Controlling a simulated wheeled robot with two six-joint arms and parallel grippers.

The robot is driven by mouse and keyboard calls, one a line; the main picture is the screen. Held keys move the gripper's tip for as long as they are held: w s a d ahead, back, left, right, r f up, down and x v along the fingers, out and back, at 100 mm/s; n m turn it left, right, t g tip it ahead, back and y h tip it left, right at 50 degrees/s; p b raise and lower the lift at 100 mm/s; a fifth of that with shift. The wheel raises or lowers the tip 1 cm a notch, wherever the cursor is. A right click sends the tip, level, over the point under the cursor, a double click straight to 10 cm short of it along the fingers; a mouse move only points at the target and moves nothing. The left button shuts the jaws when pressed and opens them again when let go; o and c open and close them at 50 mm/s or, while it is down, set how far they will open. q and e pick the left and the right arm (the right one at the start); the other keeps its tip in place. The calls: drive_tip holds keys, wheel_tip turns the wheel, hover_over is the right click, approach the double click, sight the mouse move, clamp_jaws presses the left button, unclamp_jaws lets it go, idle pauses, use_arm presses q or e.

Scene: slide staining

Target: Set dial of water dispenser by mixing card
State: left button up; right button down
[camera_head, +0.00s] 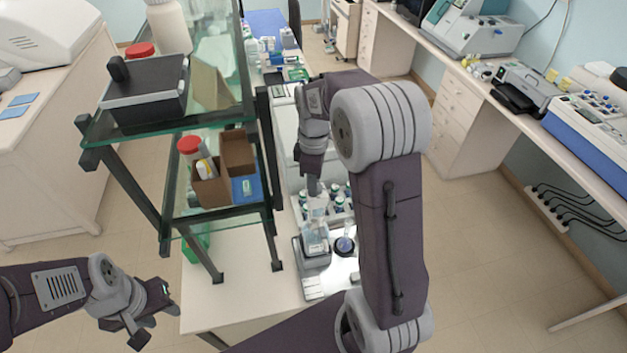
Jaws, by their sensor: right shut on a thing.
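My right gripper (313,187) points down over the work table and is shut at the top of a clear container (316,236). Its fingertips are small and partly hidden by my arm. The container stands over a grey device (316,262), which may be the water dispenser; I cannot make out a dial or its setting. A small white panel or card (313,287) with fine print lies at the device's front; I cannot tell whether it is the mixing card. My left gripper (152,318) is open and empty at the lower left, away from the device.
A dark-framed glass shelf (220,212) stands left of the device, holding a black-topped box (146,80), a brown box (238,152) and a red-capped bottle (189,147). Several small bottles (338,204) stand behind the device. The table's front left (225,297) is clear.

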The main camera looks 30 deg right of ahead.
drive_tip(key=m, duration=0.3)
drive_tip(key=shift+m, duration=0.4)
drive_tip(key=m+p, duration=0.1)
drive_tip(key=m, duration=0.2)
drive_tip(key=shift+d+m, duration=0.1)
drive_tip(key=shift+m, duration=0.2)
drive_tip(key=m, duration=0.5)
drive_tip(key=shift+d+m+p, duration=0.15)
drive_tip(key=shift+m+p, duration=0.15)
drive_tip(key=shift+m, duration=0.4)
drive_tip(key=c, duration=1.1)
unclamp_jaws()
